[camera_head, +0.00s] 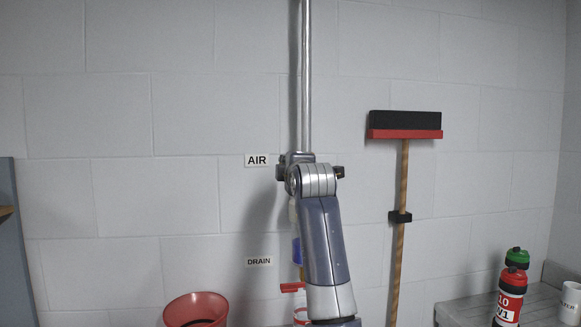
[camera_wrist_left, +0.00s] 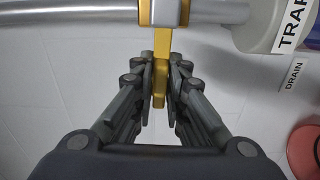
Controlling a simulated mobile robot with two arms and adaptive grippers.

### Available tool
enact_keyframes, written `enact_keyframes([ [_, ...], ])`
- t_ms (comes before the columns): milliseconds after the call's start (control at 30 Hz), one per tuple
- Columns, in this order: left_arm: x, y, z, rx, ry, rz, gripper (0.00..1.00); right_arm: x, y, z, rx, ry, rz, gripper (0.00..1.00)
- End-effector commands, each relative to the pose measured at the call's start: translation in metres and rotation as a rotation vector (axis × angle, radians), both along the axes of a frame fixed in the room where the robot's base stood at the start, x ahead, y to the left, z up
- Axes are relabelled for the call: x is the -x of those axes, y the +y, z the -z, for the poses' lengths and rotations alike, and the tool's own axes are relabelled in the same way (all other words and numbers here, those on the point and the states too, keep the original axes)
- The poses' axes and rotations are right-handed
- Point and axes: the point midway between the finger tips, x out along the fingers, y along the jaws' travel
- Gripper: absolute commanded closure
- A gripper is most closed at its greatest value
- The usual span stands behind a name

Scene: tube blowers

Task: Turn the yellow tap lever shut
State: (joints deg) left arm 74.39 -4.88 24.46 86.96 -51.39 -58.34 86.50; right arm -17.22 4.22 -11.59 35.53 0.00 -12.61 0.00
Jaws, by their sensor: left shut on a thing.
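In the left wrist view the yellow tap lever (camera_wrist_left: 162,45) stands out from the silver pipe (camera_wrist_left: 80,12), at about a right angle to it in that picture. My left gripper (camera_wrist_left: 160,78) is shut on the lever's free end, with a finger on each side. In the head view the pipe (camera_head: 303,75) runs upright up the wall, and my arm covers the tap, so the lever cannot be made out there. My left gripper's fingers are also hidden in that view. My right gripper is in neither view.
An AIR label (camera_head: 256,160) and a DRAIN label (camera_head: 259,261) are on the wall. A red bucket (camera_head: 180,312) is at the bottom left. A bottle (camera_head: 511,290) and a mug (camera_head: 570,301) are at the lower right.

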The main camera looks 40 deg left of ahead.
Motion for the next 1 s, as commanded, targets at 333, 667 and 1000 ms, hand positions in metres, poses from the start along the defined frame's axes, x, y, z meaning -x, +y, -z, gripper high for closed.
enact_keyframes([
  [333,-0.0005,0.0001,0.0071,0.043,-0.04,0.0,1.0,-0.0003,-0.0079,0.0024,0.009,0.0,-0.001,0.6],
  [667,-0.0004,0.0005,0.0078,0.046,-0.041,-0.001,1.0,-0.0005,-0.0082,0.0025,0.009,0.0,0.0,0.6],
  [1000,-0.0001,0.0005,0.0057,0.042,-0.043,-0.001,0.7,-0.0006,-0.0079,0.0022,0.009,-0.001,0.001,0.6],
])
